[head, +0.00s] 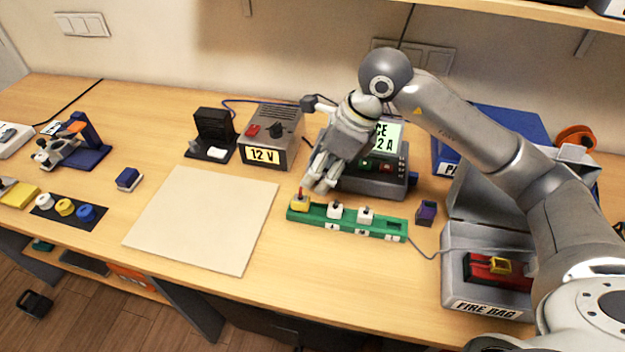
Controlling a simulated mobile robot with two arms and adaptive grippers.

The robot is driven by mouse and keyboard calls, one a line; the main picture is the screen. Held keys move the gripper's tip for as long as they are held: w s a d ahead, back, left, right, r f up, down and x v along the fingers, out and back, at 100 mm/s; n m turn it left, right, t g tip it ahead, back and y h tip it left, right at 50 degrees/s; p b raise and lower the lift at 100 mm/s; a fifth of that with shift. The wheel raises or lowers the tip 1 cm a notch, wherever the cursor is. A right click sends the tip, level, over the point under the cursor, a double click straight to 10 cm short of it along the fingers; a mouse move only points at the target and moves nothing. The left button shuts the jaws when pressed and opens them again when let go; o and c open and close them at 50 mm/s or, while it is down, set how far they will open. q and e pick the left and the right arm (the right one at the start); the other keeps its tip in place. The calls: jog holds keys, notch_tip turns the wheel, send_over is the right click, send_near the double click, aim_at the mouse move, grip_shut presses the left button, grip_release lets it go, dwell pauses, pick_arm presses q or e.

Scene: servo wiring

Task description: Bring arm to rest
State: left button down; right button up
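My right arm reaches in from the right, and its gripper (318,185) hangs above the left end of a green strip (378,226). Its fingertips look a little apart, with nothing visible between them. A yellow plug (299,203) with a red tip sits at the strip's left end, just below and left of the fingertips. Two white plugs stand further right on the strip, one (335,210) and another (365,214). The strip's rightmost place shows no plug. My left gripper is not in view.
Behind the gripper is a grey power unit (375,185). Left of it is a 12 V box (271,140). A grey fire bag box (455,270) stands open at right, under my arm. A beige mat (200,220) lies bare at centre left.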

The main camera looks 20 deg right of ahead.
jog(key=shift+s+d+r, duration=0.1)
jog(key=shift+d+r, duration=0.05)
jog(key=shift+r, duration=0.25)
jog(key=shift+r, duration=0.1)
